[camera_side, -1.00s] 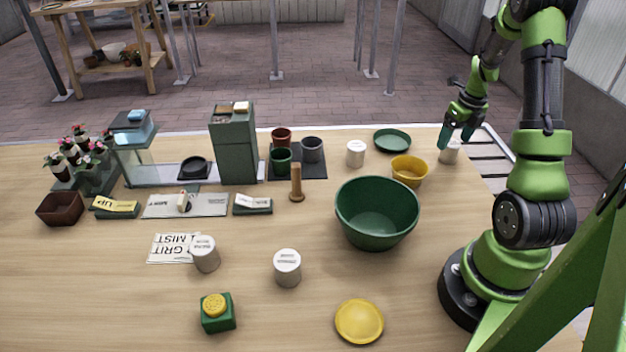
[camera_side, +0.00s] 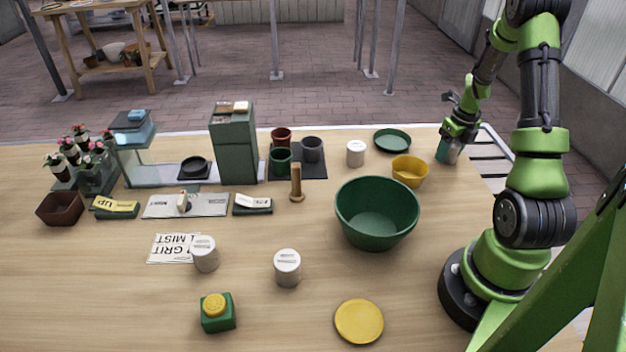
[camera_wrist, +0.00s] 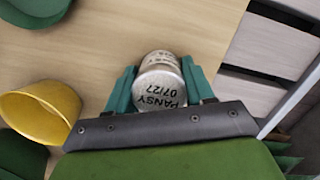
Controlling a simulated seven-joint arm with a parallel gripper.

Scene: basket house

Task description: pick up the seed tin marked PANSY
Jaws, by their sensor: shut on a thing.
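The seed tin marked PANSY 07/27 (camera_wrist: 160,88) is a pale metal cylinder, its lid lettering upside down in the wrist view. My gripper (camera_wrist: 161,90) has its two teal fingers on either side of the tin, shut on it. In the side view my gripper (camera_side: 449,148) is at the far right of the table, and the tin (camera_side: 450,154) is mostly hidden between the fingers. I cannot tell whether the tin is clear of the table. Other similar tins stand at the back (camera_side: 355,153), at the left front (camera_side: 204,253) and at the middle front (camera_side: 287,267).
A yellow bowl (camera_side: 409,171) is just left of my gripper, with a green plate (camera_side: 392,140) behind it. A large green bowl (camera_side: 377,212) stands nearer the front. A slatted rack (camera_side: 487,150) lies to the right. The front middle tabletop has free room.

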